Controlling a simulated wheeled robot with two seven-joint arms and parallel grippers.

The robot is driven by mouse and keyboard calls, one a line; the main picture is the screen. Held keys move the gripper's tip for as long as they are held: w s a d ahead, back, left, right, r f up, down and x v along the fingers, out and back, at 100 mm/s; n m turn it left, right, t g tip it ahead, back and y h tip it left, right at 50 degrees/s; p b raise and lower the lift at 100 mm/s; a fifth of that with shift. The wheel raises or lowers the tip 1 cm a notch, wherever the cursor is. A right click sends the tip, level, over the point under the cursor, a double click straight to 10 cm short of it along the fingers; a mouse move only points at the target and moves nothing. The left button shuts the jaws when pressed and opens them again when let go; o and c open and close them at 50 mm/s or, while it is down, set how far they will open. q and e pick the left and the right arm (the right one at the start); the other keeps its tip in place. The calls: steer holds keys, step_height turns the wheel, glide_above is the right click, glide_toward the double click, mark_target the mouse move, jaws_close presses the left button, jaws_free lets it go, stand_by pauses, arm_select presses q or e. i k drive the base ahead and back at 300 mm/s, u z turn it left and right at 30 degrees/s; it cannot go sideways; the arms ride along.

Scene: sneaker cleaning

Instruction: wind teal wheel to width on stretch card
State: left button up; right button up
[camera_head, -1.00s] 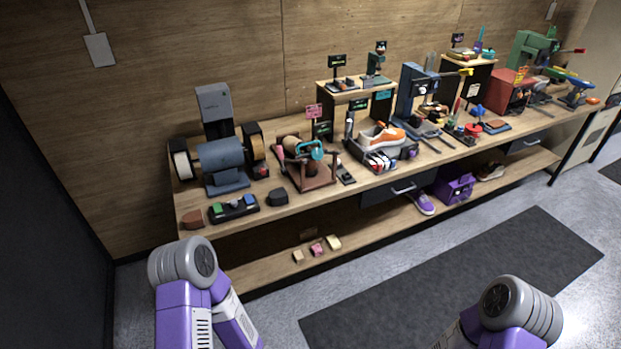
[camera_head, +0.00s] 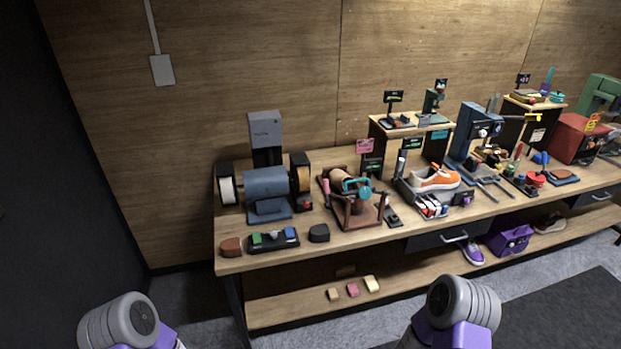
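The teal wheel (camera_head: 356,185) is on a brown wooden stretching stand (camera_head: 356,212) on the bench, left of the orange sneaker (camera_head: 434,178). A pink sign (camera_head: 365,146) and a dark card with green marks (camera_head: 372,166) stand just behind the stand. Their text is too small to read, so I cannot tell which is the stretch card. Only arm parts of mine show at the bottom left and bottom centre-right, well in front of the bench. Neither gripper's fingers are in view, and nothing of mine touches the wheel.
The long wooden bench (camera_head: 230,263) has a lower shelf (camera_head: 270,313) with small blocks. A blue-grey polishing machine (camera_head: 266,187) stands left of the stand, with a brush tray (camera_head: 273,241) in front. A dark mat (camera_head: 560,315) lies on open floor at right.

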mark_target(364, 193)
steer(key=u, duration=0.05)
steer(key=i, duration=1.1)
steer(key=z, duration=0.35)
